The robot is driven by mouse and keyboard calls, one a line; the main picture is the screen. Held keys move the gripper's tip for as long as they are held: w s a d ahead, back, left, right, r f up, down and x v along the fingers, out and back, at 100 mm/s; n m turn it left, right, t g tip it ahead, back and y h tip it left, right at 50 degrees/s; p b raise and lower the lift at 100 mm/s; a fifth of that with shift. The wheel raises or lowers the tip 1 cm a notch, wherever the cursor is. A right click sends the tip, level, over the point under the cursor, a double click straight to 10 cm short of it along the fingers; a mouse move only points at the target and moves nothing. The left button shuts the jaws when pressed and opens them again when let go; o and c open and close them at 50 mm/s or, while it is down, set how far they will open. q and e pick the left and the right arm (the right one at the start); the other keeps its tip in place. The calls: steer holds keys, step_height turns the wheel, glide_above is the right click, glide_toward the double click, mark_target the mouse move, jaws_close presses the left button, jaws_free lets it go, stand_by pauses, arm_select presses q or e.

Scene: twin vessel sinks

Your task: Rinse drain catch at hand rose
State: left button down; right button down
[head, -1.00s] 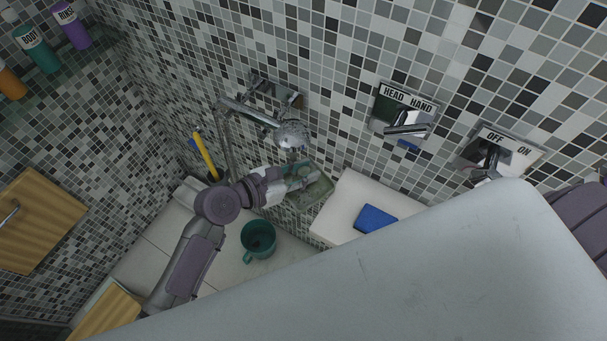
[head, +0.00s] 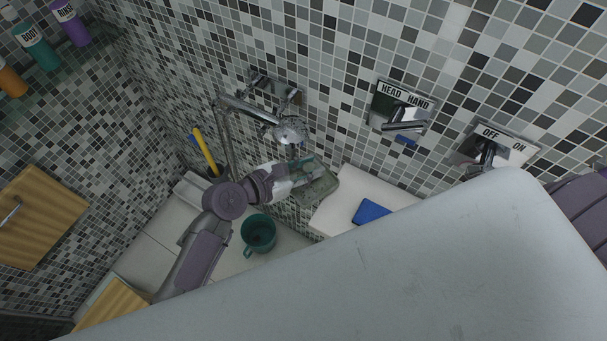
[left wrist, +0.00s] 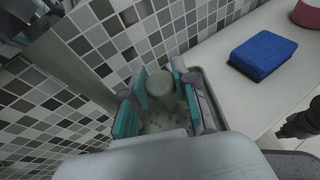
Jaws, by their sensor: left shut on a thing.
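My left gripper (head: 307,170) is near the tiled wall, below the hand rose (head: 290,130), which hangs on its chrome holder. In the left wrist view its teal-padded fingers (left wrist: 162,102) are closed on a pale grey-green piece with a round knob (left wrist: 160,84) and small specks or holes below it. This looks like the drain catch; its lower part is hidden by the gripper. A shallow grey-green dish (head: 322,188) lies just under and beside the fingers. I cannot tell whether the held piece touches it. No water shows from the rose.
A white ledge (head: 335,213) with a blue sponge (head: 371,212) is right of the dish. A teal mug (head: 258,232) stands below my arm. The HEAD/HAND lever (head: 404,126) and OFF/ON lever (head: 487,155) are on the wall. A large pale surface fills the lower right.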

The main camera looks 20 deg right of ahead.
arm_select(q)
steer(key=shift+w+a, duration=0.1)
steer(key=shift+a, duration=0.05)
steer(key=shift+w+a, duration=0.2)
steer(key=shift+a, duration=0.25)
steer(key=shift+s+d+p, duration=0.1)
steer(key=shift+d+p, duration=0.1)
steer(key=shift+p, duration=0.2)
steer(key=shift+s+d+p, duration=0.2)
steer(key=shift+d+p, duration=0.1)
steer(key=shift+d, duration=0.1)
steer(key=shift+w+a, duration=0.1)
steer(key=shift+w+a, duration=0.15)
steer(key=shift+a, duration=0.3)
steer(key=shift+d+p, duration=0.15)
steer(key=shift+p, duration=0.2)
steer(key=shift+s+d, duration=0.25)
steer(key=shift+d, duration=0.15)
